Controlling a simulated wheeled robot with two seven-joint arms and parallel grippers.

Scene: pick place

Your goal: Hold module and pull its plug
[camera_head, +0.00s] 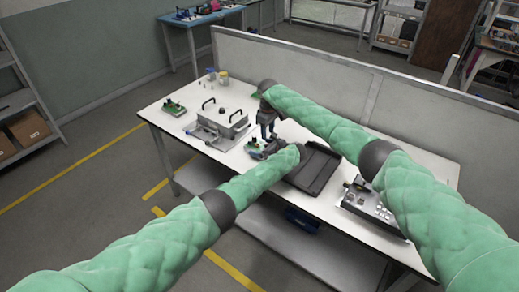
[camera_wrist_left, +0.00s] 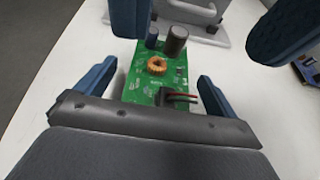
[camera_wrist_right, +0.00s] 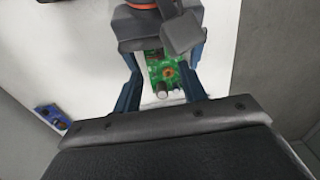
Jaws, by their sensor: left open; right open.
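The module is a green circuit board (camera_wrist_left: 145,88) with a copper coil and dark capacitors, lying on the white table. A dark plug (camera_wrist_left: 178,97) with red wires sits at its near end in the left wrist view. My left gripper (camera_wrist_left: 148,85) is open, its fingers on either side of the board and apart from it. My right gripper (camera_wrist_right: 161,75) is open above the board, which shows between its fingers in the right wrist view (camera_wrist_right: 156,71). In the head view the board (camera_head: 254,149) is partly hidden by my arms.
A grey metal box with handles (camera_head: 218,128) stands left of the board, and another green board (camera_head: 174,106) lies farther left. A black tray (camera_head: 316,168) lies just right of my grippers. A grey fixture with small parts (camera_head: 368,208) is at the table's right. A low partition (camera_head: 300,75) runs behind.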

